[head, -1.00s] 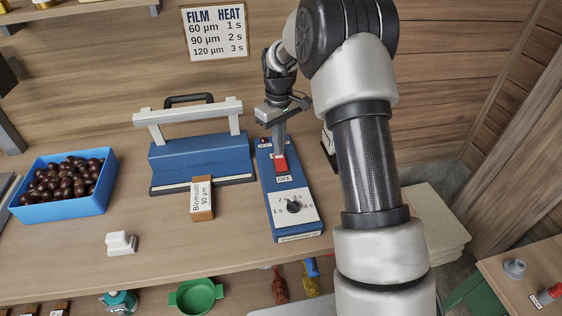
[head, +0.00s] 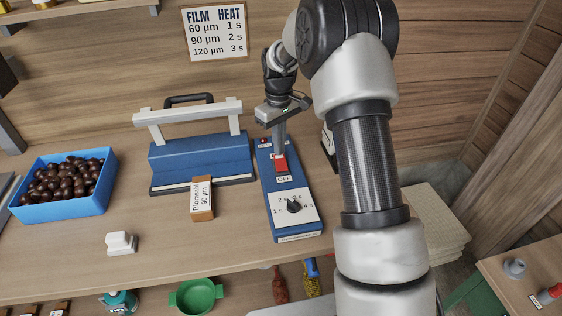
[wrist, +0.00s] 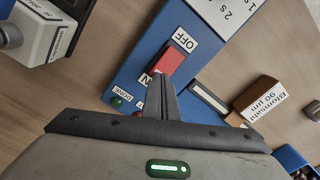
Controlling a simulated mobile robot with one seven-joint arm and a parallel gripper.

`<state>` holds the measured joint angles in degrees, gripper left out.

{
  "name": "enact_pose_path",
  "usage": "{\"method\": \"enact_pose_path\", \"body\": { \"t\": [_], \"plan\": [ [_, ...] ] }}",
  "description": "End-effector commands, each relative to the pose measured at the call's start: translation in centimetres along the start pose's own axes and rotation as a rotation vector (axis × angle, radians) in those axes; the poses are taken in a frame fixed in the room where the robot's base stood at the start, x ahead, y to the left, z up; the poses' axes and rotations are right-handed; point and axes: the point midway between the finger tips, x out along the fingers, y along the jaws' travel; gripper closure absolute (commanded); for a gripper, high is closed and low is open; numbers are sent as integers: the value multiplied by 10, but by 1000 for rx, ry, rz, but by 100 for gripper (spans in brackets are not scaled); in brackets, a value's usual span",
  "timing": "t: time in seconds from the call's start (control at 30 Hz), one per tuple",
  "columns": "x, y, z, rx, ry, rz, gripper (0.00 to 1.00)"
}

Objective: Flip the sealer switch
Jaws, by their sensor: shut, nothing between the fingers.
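The blue control box (head: 274,219) lies on the bench, with a red rocker switch (head: 282,165) between ON and OFF labels. In the wrist view the switch (wrist: 172,60) shows just beyond my fingertips, with OFF at its far end. My gripper (head: 279,152) is shut and empty, pointing down at the ON end of the switch. In the wrist view the gripper (wrist: 160,78) partly covers the ON label. I cannot tell whether the tips touch the switch. The blue sealer (head: 203,158) with its pale bar stands to the left.
A dial (head: 294,206) sits on the box's near end. A film box (head: 202,199) marked 90 µm stands in front of the sealer. A blue crate (head: 64,207) of chestnuts is at the left. A FILM HEAT chart (head: 215,31) hangs on the wall. The front bench is mostly clear.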

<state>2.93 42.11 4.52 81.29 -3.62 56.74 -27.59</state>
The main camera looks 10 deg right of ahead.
Motion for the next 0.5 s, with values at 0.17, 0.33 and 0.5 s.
{"method": "enact_pose_path", "body": {
  "t": [0.17, 0.33, 0.5],
  "plan": [
    [0, 0, 0, 0, 0, 0, 100],
    [3, 0, 0, 0, 0, 0, 100],
    [5, 0, 0, 0, 0, 0, 100]
  ]
}}
